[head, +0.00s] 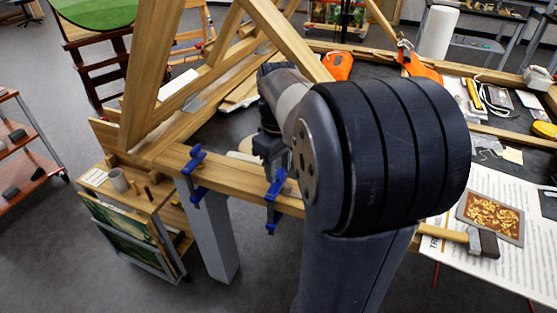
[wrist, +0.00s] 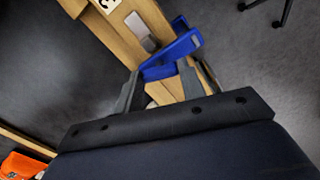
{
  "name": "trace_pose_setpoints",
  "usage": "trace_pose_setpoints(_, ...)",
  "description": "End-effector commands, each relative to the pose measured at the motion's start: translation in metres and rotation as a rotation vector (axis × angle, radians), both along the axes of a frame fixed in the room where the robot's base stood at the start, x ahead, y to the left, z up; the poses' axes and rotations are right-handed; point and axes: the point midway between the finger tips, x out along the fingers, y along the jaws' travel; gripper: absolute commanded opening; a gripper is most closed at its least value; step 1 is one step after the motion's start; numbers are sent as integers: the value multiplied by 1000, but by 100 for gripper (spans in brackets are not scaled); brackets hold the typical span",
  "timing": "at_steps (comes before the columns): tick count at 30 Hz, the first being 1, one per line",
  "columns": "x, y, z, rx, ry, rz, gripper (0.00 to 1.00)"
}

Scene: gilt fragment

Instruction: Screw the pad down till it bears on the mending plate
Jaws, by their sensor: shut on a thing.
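A blue clamp (head: 274,187) sits on the long wooden beam (head: 236,188) in the head view, below my gripper (head: 268,150). In the wrist view its blue body (wrist: 172,56) crosses at the fingertips of my gripper (wrist: 160,76). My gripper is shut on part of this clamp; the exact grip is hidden. A pale grey plate (wrist: 141,31), which looks like the mending plate, lies on the wood just beyond the clamp. I cannot make out the pad or whether it touches the plate.
A second blue clamp (head: 195,166) sits further left on the beam. Slanted timbers (head: 152,75) rise behind it. A mallet (head: 482,242) lies at right. My arm hides much of the bench.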

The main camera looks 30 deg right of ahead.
Motion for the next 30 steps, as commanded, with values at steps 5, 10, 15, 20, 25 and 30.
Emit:
trace_pose_setpoints(5,0,0,3,1,3,-167,15)
trace_pose_setpoints(10,0,0,3,1,1,-329,15)
trace_pose_setpoints(15,0,0,3,1,1,-490,15)
trace_pose_setpoints(20,0,0,3,0,1,-642,15)
trace_pose_setpoints(25,0,0,2,0,0,-804,15)
trace_pose_setpoints(30,0,0,2,0,0,-965,15)
